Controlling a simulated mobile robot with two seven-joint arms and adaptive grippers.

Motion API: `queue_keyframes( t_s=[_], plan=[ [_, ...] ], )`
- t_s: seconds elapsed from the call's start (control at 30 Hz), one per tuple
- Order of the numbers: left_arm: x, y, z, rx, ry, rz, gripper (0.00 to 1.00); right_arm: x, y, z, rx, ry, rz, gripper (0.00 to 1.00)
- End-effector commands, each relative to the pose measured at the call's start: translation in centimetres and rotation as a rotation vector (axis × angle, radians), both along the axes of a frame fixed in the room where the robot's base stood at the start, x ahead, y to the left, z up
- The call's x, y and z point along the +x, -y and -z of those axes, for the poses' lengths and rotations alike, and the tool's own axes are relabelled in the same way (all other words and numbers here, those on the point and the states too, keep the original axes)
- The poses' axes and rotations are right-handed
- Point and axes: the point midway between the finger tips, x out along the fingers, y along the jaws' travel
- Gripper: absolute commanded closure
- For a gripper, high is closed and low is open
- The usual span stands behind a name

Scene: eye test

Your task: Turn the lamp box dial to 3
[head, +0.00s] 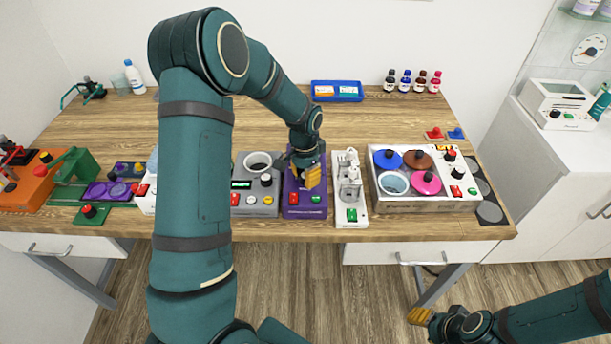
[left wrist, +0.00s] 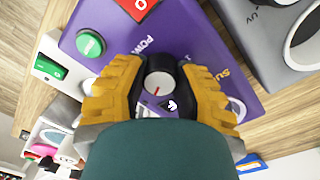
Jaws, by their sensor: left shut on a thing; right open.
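The purple lamp box (head: 304,206) stands on the wooden table, with a red and a green button at its front. In the left wrist view its purple top (left wrist: 200,42) fills the middle. Its dial (left wrist: 158,80) is a round knob with a pale face and a red pointer line, slanting in that picture. My left gripper (head: 311,178) is over the box, its yellow fingers (left wrist: 158,88) shut on the dial from both sides. I cannot read the scale numbers around the dial. My right gripper (head: 420,315) is open and empty, low in front of the table.
A grey device with a round cup (head: 258,165) stands close left of the lamp box. A white device (head: 350,190) stands close right, then a rack with coloured lids (head: 425,205). A blue tray (head: 337,91) and small bottles (head: 405,82) are at the back. The table behind the devices is mostly clear.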

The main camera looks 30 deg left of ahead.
Motion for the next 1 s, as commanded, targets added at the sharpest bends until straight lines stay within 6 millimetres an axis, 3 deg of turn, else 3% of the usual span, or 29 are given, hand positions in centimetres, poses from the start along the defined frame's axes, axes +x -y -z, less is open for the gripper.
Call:
queue_keyframes(
  t_s=[0.3, 0.8, 0.83, 0.9, 1.0],
  plan=[
    [-0.17, 0.0, 0.21, -0.002, -0.006, 0.099, 1.0, 0.0, -0.01, 0.05, 0.0, 0.0, 0.0, 0.53],
    [-0.16, 0.03, 0.21, -0.001, -0.006, 0.115, 1.0, 0.0, -0.01, 0.05, 0.0, 0.0, 0.0, 0.53],
    [-0.16, 0.03, 0.2, -0.001, -0.006, 0.115, 0.58, 0.0, -0.01, 0.05, 0.0, 0.0, 0.0, 0.53],
    [-0.14, 0.03, 0.19, -0.001, -0.005, 0.115, 0.36, -0.01, -0.01, 0.05, 0.0, 0.0, 0.0, 0.53],
    [-0.09, 0.02, 0.13, -0.001, -0.004, 0.114, 0.36, 0.0, -0.01, 0.04, 0.0, 0.0, 0.0, 0.53]
  ],
)
